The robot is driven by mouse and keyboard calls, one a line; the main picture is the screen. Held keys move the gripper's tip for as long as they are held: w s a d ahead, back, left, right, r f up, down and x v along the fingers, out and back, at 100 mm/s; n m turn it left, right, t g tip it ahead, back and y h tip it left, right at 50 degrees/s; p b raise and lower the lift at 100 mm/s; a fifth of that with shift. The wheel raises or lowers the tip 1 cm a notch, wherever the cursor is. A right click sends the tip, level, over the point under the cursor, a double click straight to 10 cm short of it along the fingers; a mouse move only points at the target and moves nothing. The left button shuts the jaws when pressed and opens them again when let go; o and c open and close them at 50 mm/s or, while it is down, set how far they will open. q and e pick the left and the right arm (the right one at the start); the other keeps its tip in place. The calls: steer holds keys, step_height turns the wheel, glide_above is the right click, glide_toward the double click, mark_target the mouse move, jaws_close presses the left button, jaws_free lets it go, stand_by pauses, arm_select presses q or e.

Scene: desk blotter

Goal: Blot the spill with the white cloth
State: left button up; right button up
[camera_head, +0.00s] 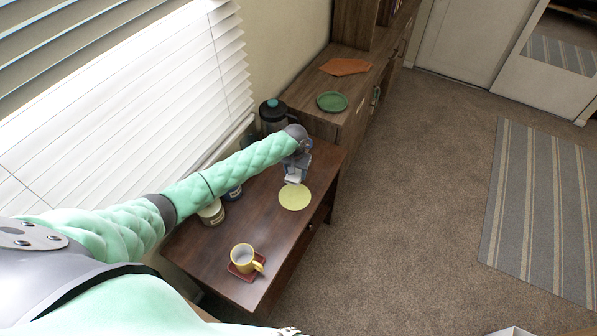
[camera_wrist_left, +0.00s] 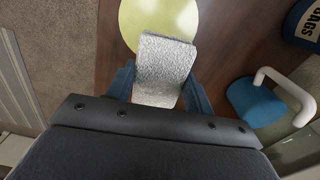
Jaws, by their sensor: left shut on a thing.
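The spill (camera_head: 295,197) is a flat, round, yellow-green patch on the dark wooden table. It also shows at the top of the left wrist view (camera_wrist_left: 150,17). The white cloth (camera_head: 291,180) is a small, textured, pale piece, also seen in the left wrist view (camera_wrist_left: 164,64). My left gripper (camera_head: 296,172) is shut on the cloth, with its blue fingers on either side of it. The cloth overlaps the spill's near edge in the wrist view; I cannot tell whether it touches it. My right gripper is not in view.
A yellow mug (camera_head: 243,257) stands on a red coaster (camera_head: 247,268) at the table's near end. Jars (camera_head: 212,213) stand along the window side, beneath my left arm. A dark pot (camera_head: 272,113) stands behind. A cabinet holds a green plate (camera_head: 332,102) and an orange cloth (camera_head: 345,67).

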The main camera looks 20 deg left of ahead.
arm_select(q)
steer(key=shift+a, duration=0.25)
steer(key=shift+w+m, duration=0.15)
steer(key=shift+m, duration=0.25)
steer(key=shift+w+d+f+m, duration=0.1)
steer(key=shift+w+f+m, duration=0.1)
steer(key=shift+f+m, duration=0.1)
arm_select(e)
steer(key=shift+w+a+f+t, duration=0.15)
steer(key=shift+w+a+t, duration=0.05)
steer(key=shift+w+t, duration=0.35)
arm_select(q)
steer(key=shift+s+f, duration=0.1)
steer(key=shift+s, duration=0.05)
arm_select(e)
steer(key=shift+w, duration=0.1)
